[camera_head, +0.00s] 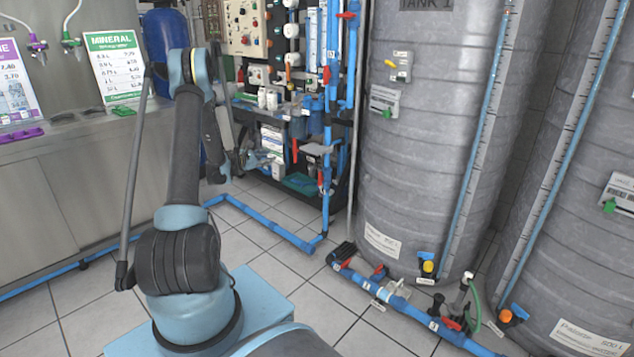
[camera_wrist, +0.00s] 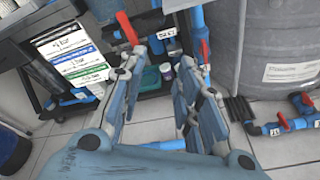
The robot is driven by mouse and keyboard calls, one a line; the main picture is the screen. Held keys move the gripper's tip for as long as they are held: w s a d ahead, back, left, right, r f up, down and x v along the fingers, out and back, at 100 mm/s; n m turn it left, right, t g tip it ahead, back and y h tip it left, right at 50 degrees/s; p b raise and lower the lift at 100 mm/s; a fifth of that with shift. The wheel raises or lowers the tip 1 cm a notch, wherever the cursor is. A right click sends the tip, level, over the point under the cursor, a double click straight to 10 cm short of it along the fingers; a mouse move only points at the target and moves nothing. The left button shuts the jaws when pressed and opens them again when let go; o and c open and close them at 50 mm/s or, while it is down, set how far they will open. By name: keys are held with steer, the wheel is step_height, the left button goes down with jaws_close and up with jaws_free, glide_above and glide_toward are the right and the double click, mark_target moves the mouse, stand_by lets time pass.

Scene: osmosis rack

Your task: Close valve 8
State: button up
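No valve number is clear enough for me to tell which is valve 8. Red valve handles show on the rack's blue pipes in the head view: an upper one (camera_head: 326,75), a hanging one (camera_head: 294,150) and a lower one (camera_head: 320,178). In the wrist view, a long red handle (camera_wrist: 127,27) hangs beyond the left finger. Another red handle (camera_wrist: 205,53) stands upright on a blue pipe by the right finger. My gripper (camera_wrist: 157,68) is open and empty, pointing at the lower rack. In the head view it is partly hidden by my arm.
The grey ribbed tank (camera_head: 425,130) stands right of the rack. Blue floor pipes with red valves (camera_head: 452,323) run before it. Another blue pipe (camera_head: 265,222) crosses the tiles. A steel counter (camera_head: 95,190) stands left.

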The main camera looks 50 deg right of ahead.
steer(key=s+d+f+n+h, duration=0.1)
steer(key=s+d+f, duration=0.3)
steer(key=f, duration=0.5)
steer(key=s+d+f+n+h, duration=0.1)
steer(key=s+d+f+n, duration=0.3)
steer(key=f, duration=0.5)
steer(key=shift+s+d+f+n+g+h, duration=0.3)
steer(key=shift+d+f+g+h, duration=0.1)
steer(key=shift+d, duration=0.6)
